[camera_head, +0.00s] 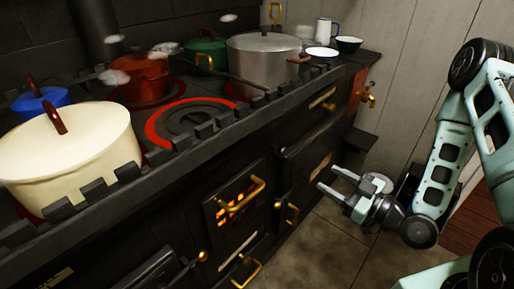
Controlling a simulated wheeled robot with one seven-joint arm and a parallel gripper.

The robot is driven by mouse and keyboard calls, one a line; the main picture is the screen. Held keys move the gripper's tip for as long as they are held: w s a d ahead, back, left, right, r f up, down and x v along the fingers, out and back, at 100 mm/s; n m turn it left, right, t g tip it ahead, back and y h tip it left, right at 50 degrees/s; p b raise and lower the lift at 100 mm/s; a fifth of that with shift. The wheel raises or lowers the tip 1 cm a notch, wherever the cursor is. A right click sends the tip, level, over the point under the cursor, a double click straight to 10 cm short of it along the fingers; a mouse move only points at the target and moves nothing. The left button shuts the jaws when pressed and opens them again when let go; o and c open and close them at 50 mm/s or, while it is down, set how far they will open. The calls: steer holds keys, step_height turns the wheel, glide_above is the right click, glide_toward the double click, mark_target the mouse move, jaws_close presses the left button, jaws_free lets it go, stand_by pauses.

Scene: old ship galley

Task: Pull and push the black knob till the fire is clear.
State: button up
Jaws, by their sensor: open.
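The black stove (300,117) runs diagonally across the view. Its small fire door (212,212) has a barred opening with orange fire (236,207) glowing behind it and a brass handle (245,197) across it. I cannot make out a black knob against the dark stove front; the fittings that stand out are brass. My gripper (328,177) is open and empty, its two fingers pointing left toward the stove front. It is to the right of the fire door, apart from it and touching nothing that I can see.
A cream pot (75,160), a blue pot (40,101), a red pot (143,79), a green pot (205,52) and a large metal pot (263,60) stand on the stove top. Brass handles (247,270) stick out from its front. The floor (325,245) before it looks clear.

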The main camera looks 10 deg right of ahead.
steer(key=b, duration=0.6)
glide_toward(284, 153)
steer(key=p+x, duration=0.1)
steer(key=x, duration=1)
steer(key=shift+d, duration=0.1)
